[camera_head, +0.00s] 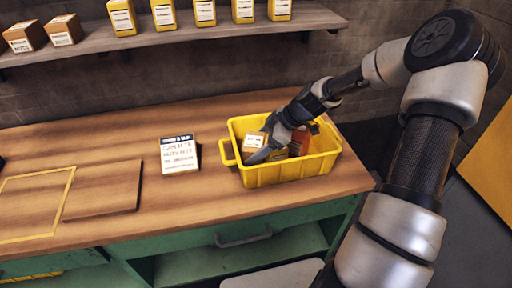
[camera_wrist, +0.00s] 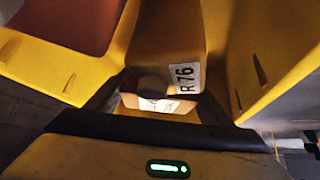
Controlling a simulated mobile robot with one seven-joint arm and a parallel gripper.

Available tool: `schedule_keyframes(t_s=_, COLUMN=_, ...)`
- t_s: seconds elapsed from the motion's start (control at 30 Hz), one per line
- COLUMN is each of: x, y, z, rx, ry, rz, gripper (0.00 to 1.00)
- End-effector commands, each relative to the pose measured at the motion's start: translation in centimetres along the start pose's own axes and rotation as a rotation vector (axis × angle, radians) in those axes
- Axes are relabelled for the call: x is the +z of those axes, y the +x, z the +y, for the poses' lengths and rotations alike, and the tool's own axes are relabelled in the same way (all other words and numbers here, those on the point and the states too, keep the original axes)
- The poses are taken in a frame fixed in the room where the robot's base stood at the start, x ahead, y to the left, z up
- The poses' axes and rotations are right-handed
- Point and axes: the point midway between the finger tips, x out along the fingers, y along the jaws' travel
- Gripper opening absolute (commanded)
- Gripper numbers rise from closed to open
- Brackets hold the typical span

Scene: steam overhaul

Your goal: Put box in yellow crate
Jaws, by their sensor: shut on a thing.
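The yellow crate (camera_head: 270,174) stands on the workbench at the right, and its walls fill the sides of the wrist view (camera_wrist: 255,70). My gripper (camera_head: 266,150) reaches down inside the crate and is shut on a small tan box (camera_head: 252,141) with a white label. In the wrist view, a pale label (camera_wrist: 158,104) shows between the fingers. Beyond it is a brown box with an "R 76" label (camera_wrist: 186,78). The fingers hide part of the held box, and I cannot tell whether it touches the crate floor.
A red-brown item (camera_head: 313,128) is also in the crate. A white sign card (camera_head: 179,154) is left of the crate. A brown board (camera_head: 103,190) and a yellow outlined area (camera_head: 35,205) lie farther left. A shelf (camera_head: 170,36) above holds several yellow containers and two brown boxes.

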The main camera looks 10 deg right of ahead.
Motion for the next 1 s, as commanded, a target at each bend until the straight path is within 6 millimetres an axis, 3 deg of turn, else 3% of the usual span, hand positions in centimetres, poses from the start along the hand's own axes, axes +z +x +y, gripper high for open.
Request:
schedule_keyframes(t_s=0.67, x=0.6, y=0.8, z=0.1, rx=0.002, ry=0.000, rz=0.000, gripper=0.36)
schedule_keyframes(t_s=0.7, x=0.7, y=0.8, z=0.0, rx=0.001, ry=0.000, rz=0.000, gripper=0.77)
schedule_keyframes(t_s=0.8, x=0.7, y=0.8, z=0.0, rx=0.001, ry=0.000, rz=0.000, gripper=0.93)
schedule_keyframes(t_s=1.0, x=0.7, y=0.8, z=0.0, rx=0.001, ry=0.000, rz=0.000, gripper=0.93)
